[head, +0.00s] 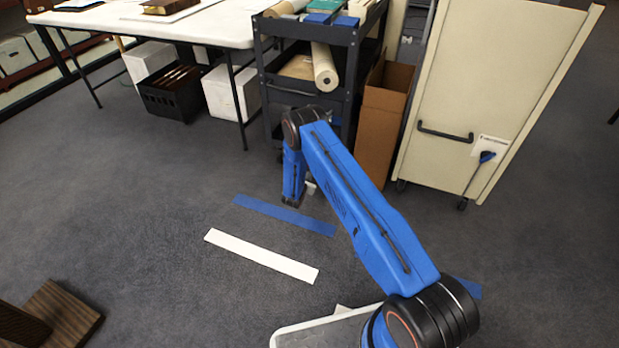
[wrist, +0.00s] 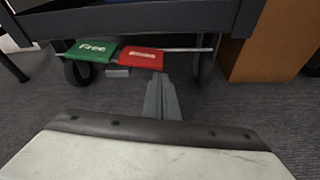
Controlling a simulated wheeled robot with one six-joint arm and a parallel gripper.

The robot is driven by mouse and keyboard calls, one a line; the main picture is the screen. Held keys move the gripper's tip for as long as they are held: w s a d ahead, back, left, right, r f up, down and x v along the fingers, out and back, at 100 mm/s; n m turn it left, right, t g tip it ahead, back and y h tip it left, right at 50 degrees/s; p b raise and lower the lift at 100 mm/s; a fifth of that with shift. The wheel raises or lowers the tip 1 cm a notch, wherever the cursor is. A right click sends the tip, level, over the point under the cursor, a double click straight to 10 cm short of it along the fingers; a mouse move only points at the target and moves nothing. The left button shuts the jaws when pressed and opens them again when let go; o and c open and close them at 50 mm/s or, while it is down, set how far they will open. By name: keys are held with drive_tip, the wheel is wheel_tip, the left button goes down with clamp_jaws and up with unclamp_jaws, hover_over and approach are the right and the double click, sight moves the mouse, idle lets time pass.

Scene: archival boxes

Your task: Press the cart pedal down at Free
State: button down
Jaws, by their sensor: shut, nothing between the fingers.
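The dark grey cart (head: 352,75) stands behind my arm in the head view. Its lower edge (wrist: 150,17) crosses the top of the wrist view. Under that edge sit two pedals on a bar: a green one marked Free (wrist: 91,50) at left and a red one (wrist: 139,56), its label too small to read, at right. My gripper (wrist: 158,78) is shut and empty. In the wrist picture its tips lie just below and right of the red pedal, right of the green one. I cannot tell whether they touch anything. In the head view the pedals are hidden.
A cardboard box (head: 384,115) stands right of the cart, then a cream cabinet (head: 480,90). A white table (head: 190,25) with boxes and a black crate (head: 172,95) below is at left. Blue (head: 270,210) and white (head: 262,255) floor strips lie on open carpet.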

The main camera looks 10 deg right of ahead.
drive_tip(key=shift+r, duration=0.1)
idle(0.3)
drive_tip(key=shift+r+n+g+h, duration=0.4)
drive_tip(key=shift+r+n, duration=0.5)
drive_tip(key=shift+r, duration=0.65)
